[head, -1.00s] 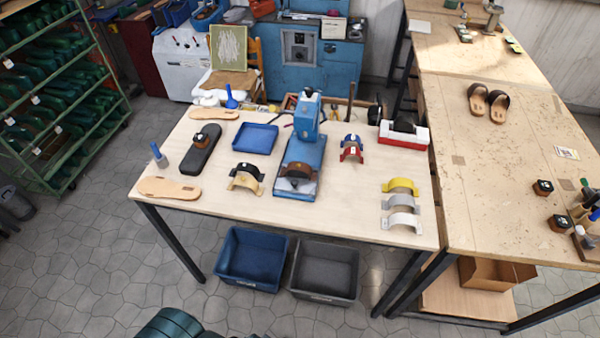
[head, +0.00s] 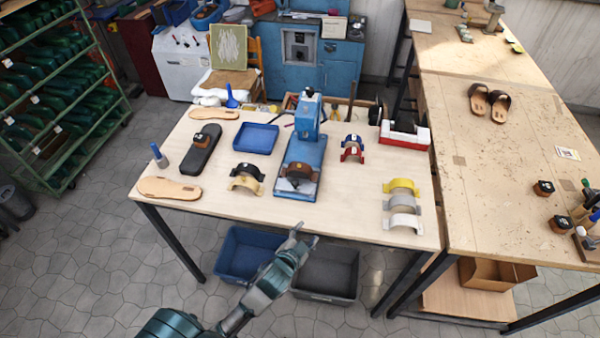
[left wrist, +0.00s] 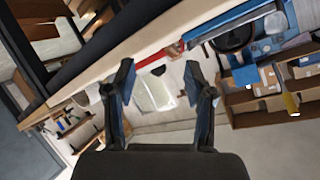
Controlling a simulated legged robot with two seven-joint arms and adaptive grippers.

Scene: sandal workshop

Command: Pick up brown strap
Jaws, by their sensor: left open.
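The brown strap (head: 299,171) is a small arched piece on the base of the blue press (head: 297,187) in the middle of the pale table (head: 340,208). My left gripper (head: 305,236) is open and empty, in front of the table's front edge, below and slightly right of the strap in the head view and apart from it. In the left wrist view its two fingers (left wrist: 160,85) are spread with nothing between them. The strap cannot be made out in that view. My right gripper is not in view.
Black and tan straps (head: 246,184) lie left of the press, blue and red straps (head: 350,155) right of it. Yellow, grey and white straps (head: 403,220) sit at the right. A blue bin (head: 232,262) and a grey bin (head: 345,285) stand below the front edge.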

